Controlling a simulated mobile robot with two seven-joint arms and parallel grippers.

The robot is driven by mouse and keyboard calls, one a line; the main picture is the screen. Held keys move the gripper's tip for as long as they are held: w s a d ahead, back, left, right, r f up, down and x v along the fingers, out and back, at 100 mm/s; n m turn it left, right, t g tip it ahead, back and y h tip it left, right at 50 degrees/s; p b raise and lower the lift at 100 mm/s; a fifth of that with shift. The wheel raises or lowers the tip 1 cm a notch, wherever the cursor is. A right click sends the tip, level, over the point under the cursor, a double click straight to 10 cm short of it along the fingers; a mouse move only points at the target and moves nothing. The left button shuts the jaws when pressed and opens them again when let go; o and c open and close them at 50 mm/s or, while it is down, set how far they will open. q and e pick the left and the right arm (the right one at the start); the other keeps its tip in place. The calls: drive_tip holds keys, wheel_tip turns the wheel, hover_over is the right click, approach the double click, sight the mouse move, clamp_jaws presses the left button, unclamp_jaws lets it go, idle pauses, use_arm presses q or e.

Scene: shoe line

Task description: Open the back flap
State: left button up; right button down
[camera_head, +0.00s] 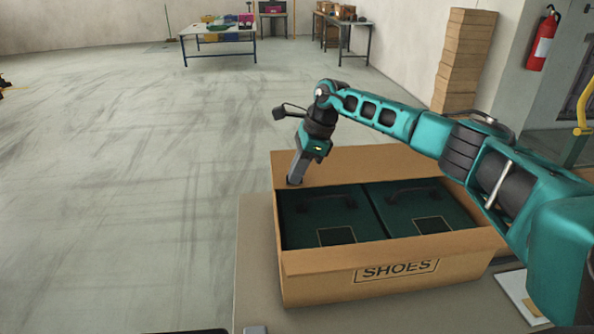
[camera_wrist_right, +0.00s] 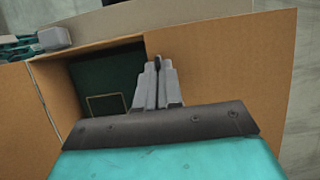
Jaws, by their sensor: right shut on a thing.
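The open cardboard shoe carton (camera_head: 390,283), marked SHOES on its front, stands on a table. Its back flap (camera_head: 360,165) shows as a plain brown panel along the far side and stands raised. My right gripper (camera_head: 294,181) is at the left end of this flap, pointing down, shut on it. In the right wrist view the fingers (camera_wrist_right: 157,70) are close together against the brown cardboard (camera_wrist_right: 230,60); the exact contact is hard to see. Inside the carton lie two dark green boxes (camera_head: 325,215) (camera_head: 410,205) side by side. My left gripper is not seen.
The grey table (camera_head: 257,270) has bare room left of the carton. A white sheet or tray (camera_head: 520,296) lies to its right. Stacked cartons (camera_head: 465,60), a fire extinguisher (camera_head: 542,42) and other tables (camera_head: 218,33) stand farther off.

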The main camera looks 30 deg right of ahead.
drive_tip(key=w+d+r+p, duration=0.2)
drive_tip(key=w+r+p, duration=0.1)
drive_tip(key=r, duration=0.6)
drive_tip(key=shift+w+d, duration=0.15)
drive_tip(key=shift+w, duration=0.35)
drive_tip(key=shift+r, duration=0.1)
idle(0.3)
drive_tip(key=c, duration=1.4)
unclamp_jaws()
drive_tip(key=shift+w+d+f, duration=0.1)
drive_tip(key=shift+w+f, duration=0.05)
drive_tip(key=shift+f, duration=0.05)
drive_tip(key=shift+o, duration=0.6)
drive_tip(key=shift+w+f, duration=0.1)
drive_tip(key=shift+w, duration=0.1)
drive_tip(key=shift+s, duration=0.1)
drive_tip(key=shift+r, duration=0.25)
